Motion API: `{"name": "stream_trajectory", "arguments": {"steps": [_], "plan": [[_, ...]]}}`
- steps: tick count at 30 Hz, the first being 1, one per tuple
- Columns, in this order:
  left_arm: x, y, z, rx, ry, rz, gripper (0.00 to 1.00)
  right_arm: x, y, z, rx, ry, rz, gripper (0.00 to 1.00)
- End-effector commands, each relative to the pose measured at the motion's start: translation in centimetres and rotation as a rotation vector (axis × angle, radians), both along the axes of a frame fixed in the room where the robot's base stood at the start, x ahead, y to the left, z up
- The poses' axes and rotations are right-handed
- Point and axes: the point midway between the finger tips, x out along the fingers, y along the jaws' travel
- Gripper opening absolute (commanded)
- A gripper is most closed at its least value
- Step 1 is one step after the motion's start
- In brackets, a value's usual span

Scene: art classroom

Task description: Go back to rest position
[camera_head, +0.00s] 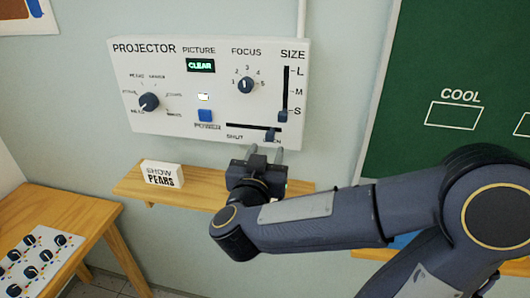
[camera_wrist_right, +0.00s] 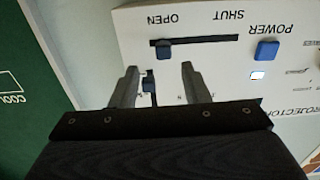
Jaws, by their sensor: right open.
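My right gripper (camera_head: 265,155) is in front of the lower right part of the white projector panel (camera_head: 160,60) in the head view. In the right wrist view its two fingers (camera_wrist_right: 158,85) are apart with nothing held between them. The shutter slider (camera_head: 271,135) is at the OPEN end of its slot, close to the fingertips; it also shows beyond the fingers in the wrist view (camera_wrist_right: 164,53). The size slider (camera_head: 283,116) is near S. I cannot tell whether a finger touches the panel. My left gripper is not in view.
A wooden shelf (camera_head: 130,187) below the panel holds a "SHOW PEARS" card (camera_head: 162,173). A wooden table (camera_head: 75,225) with a knob board (camera_head: 35,262) is at lower left. A green board (camera_head: 455,60) is at right. The picture display (camera_head: 201,66) reads CLEAR.

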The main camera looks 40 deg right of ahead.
Motion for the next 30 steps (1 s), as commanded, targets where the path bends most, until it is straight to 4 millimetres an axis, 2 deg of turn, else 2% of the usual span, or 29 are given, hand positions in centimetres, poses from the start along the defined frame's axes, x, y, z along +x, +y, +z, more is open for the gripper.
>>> {"name": "stream_trajectory", "arguments": {"steps": [11, 14, 18, 20, 23, 26, 30], "plan": [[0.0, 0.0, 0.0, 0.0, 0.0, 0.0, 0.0, 0.4, 0.2, 0.1, 0.02, -0.019, 0.043, 0.42], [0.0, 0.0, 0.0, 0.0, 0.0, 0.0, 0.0, 1.6, 1.1, 0.3, 0.077, -0.064, 0.17, 0.42], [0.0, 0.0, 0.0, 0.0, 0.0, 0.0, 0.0, 3.0, 4.4, 0.7, 0.206, -0.114, 0.471, 0.42], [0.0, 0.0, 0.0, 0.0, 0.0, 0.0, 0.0, 3.0, 6.2, 0.5, 0.265, -0.103, 0.606, 0.42], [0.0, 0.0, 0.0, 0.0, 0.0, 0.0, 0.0, 1.9, 9.3, -0.7, 0.363, -0.033, 0.803, 0.42], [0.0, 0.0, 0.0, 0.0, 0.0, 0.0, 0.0, -0.4, 11.8, -2.8, 0.463, 0.098, 0.954, 0.42], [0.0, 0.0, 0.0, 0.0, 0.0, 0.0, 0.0, -5.4, 13.9, -7.2, 0.601, 0.357, 1.058, 0.42]]}}
